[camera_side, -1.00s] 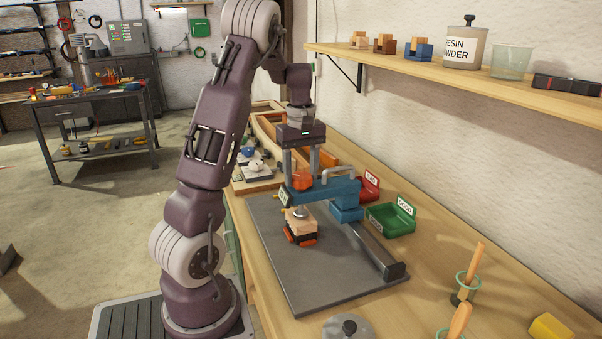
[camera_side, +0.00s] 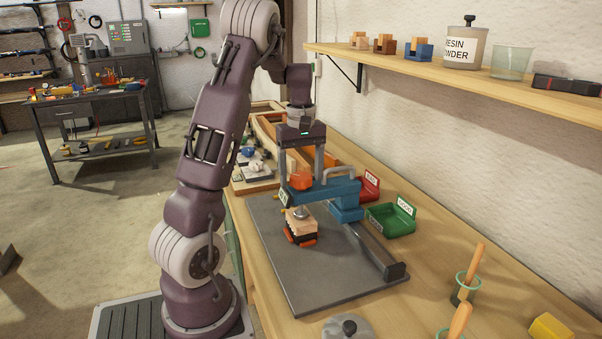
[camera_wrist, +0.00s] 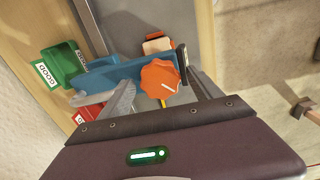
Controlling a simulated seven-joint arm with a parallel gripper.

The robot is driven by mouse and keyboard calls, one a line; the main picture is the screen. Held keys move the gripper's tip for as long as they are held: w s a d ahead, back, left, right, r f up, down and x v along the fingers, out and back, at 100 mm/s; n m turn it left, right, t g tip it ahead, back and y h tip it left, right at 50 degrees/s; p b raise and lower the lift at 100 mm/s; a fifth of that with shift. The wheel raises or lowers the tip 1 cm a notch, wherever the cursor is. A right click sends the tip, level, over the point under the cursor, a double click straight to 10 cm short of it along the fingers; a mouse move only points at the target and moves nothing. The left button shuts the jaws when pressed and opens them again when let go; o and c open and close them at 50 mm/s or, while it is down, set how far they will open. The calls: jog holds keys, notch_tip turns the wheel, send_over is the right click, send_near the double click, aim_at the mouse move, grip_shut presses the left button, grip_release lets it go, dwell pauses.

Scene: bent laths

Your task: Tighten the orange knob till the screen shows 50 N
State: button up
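The orange knob (camera_side: 301,179) sits on top of a blue clamp arm (camera_side: 335,192). The wrist view shows the knob (camera_wrist: 160,78) from above with a white line on its face. My gripper (camera_side: 304,178) points down over the knob. In the wrist view its fingers (camera_wrist: 160,80) are spread to either side of the knob with visible gaps, so it looks open. The small screen (camera_side: 283,198) is at the clamp's front end; its figures are too small to read. Below the clamp's foot is a stack of light wood and dark layers with orange ends (camera_side: 301,238).
The clamp stands on a grey plate (camera_side: 310,285) with a rail. A red bin (camera_side: 368,187) and a green bin marked GOOD (camera_side: 392,218) stand behind it. A grey lid (camera_side: 347,328) and wooden-handled tools (camera_side: 467,275) are at the front. A shelf (camera_side: 480,75) overhangs the bench.

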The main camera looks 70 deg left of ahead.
aim_at(302, 177)
notch_tip(302, 177, up, 7)
dwell(0.4)
jog(key=shift+d+r, duration=0.15)
jog(key=shift+d, duration=0.1)
jog(key=s+d+r+m+t, duration=0.25)
jog(key=d+m, duration=0.35)
jog(key=d, duration=0.6)
jog(key=s+d+r+m+t, duration=0.1)
jog(key=s+d+r+m, duration=0.3)
jog(key=d, duration=0.8)
jog(key=s+d+f+m+t, duration=0.2)
jog(key=s+d+f+m, duration=0.2)
jog(key=s+d+m, duration=0.3)
jog(key=shift+f+m, duration=0.3)
jog(key=shift+m, duration=0.1)
